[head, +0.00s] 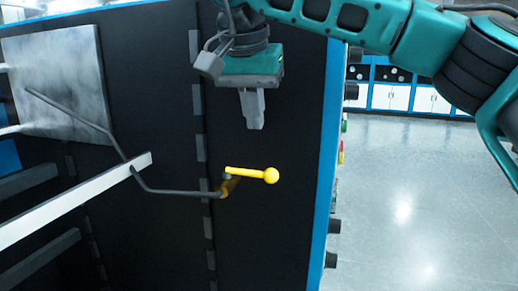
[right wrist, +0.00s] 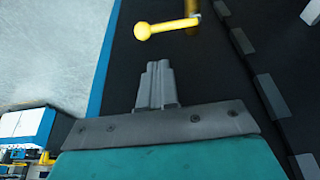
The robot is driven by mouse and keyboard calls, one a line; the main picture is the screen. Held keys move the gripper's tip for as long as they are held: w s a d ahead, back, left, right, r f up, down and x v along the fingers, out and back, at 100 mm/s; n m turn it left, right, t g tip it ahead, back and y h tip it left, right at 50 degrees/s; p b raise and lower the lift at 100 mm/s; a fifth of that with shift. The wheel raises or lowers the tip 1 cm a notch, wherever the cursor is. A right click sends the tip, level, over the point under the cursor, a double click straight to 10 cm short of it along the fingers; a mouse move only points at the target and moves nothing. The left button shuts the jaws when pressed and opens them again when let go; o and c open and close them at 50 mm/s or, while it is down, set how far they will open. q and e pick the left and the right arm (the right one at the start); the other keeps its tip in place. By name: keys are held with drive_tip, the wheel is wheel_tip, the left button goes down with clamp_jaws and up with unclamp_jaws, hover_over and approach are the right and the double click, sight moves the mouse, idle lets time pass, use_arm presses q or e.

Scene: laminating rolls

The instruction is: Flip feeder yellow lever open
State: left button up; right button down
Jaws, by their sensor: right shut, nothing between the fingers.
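The yellow lever (head: 252,174) is a short rod with a round ball end, on the black side panel in the head view. It points right, nearly level, from a yellow pivot joined to a bent dark rod. It also shows at the top of the right wrist view (right wrist: 165,27). My right gripper (head: 255,126) hangs just above the lever in the head view, fingers shut and empty. In the right wrist view its closed fingertips (right wrist: 158,64) point toward the lever, with a gap between them. My left gripper is not in view.
The bent dark rod (head: 165,192) runs left past a white bar (head: 75,200) to a grey metal plate (head: 57,82). A blue-edged frame (head: 333,130) borders the black panel, with buttons on its side. Open floor (head: 420,200) lies to the right.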

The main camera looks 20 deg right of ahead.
sight(260, 158)
drive_tip(key=x, duration=1)
drive_tip(key=shift+r+b, duration=0.1)
drive_tip(key=shift+b, duration=0.25)
